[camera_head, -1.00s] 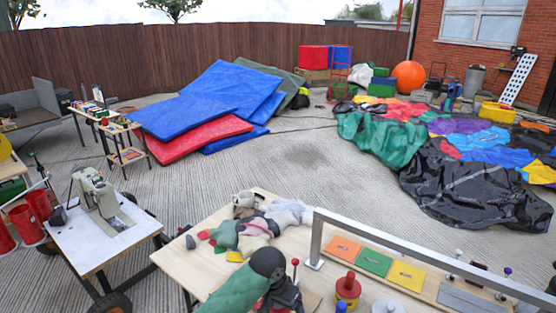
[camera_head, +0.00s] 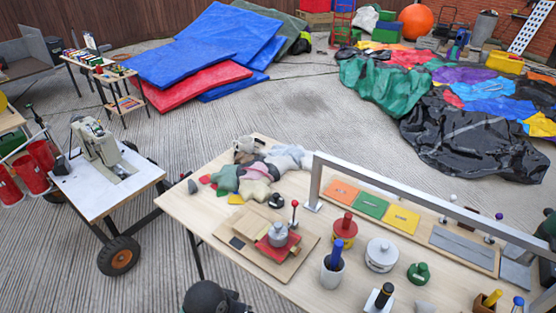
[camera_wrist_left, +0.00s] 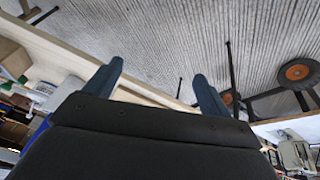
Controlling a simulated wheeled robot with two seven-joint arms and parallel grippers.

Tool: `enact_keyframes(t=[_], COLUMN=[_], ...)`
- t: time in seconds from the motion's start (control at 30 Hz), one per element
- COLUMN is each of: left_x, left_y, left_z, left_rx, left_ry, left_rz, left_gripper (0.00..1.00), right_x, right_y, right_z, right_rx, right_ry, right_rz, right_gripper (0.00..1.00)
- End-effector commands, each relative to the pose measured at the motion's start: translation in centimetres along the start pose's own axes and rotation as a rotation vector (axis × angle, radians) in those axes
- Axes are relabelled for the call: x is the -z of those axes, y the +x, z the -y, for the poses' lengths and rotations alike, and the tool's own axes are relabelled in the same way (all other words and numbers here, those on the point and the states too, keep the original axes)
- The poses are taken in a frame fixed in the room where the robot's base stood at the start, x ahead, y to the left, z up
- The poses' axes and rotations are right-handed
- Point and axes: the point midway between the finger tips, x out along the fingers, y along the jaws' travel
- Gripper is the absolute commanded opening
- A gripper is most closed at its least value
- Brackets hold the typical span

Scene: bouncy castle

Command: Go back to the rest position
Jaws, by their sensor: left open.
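My left gripper (camera_wrist_left: 158,70) shows in the left wrist view with its two blue-grey fingers spread wide and nothing between them. Beyond the fingers are the light wooden edge of a table and the grooved floor. In the head view only a dark rounded part of my left arm (camera_head: 208,298) shows at the bottom edge, in front of the long workbench (camera_head: 180,205). The left fingers are out of that view. My right gripper is not in view.
The workbench carries a clamp-like press (camera_head: 278,236), cloth scraps (camera_head: 256,172), tins, pen cups and a metal frame (camera_head: 314,180). A sewing machine (camera_head: 96,142) stands on a wheeled table (camera_head: 75,190) at left. Open floor (camera_head: 290,105) lies behind the bench.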

Motion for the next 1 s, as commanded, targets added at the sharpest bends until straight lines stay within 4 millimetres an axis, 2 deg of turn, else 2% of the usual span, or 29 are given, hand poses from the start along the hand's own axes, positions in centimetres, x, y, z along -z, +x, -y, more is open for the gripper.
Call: enact_keyframes(t=[0.03, 0.13, 0.4, 0.87, 1.0], left_x=[-1.6, -4.1, -8.5, -12.7, -12.8], left_y=[-0.3, -1.2, -3.0, -5.1, -2.7], left_z=[0.6, 2.0, 4.5, 6.7, 7.0], left_rx=[0.016, 0.057, 0.136, 0.217, 0.213], left_ry=[-0.017, -0.039, -0.072, -0.093, -0.093], left_rz=[0.003, 0.003, 0.009, 0.026, 0.035], left_gripper=[0.83, 0.83, 0.83, 0.83, 0.83], right_x=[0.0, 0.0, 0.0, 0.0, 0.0], right_y=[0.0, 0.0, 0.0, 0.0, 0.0], right_z=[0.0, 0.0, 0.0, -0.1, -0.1], right_rx=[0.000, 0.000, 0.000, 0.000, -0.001], right_ry=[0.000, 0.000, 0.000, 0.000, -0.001], right_rz=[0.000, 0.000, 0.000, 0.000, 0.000], right_gripper=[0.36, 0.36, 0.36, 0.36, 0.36])
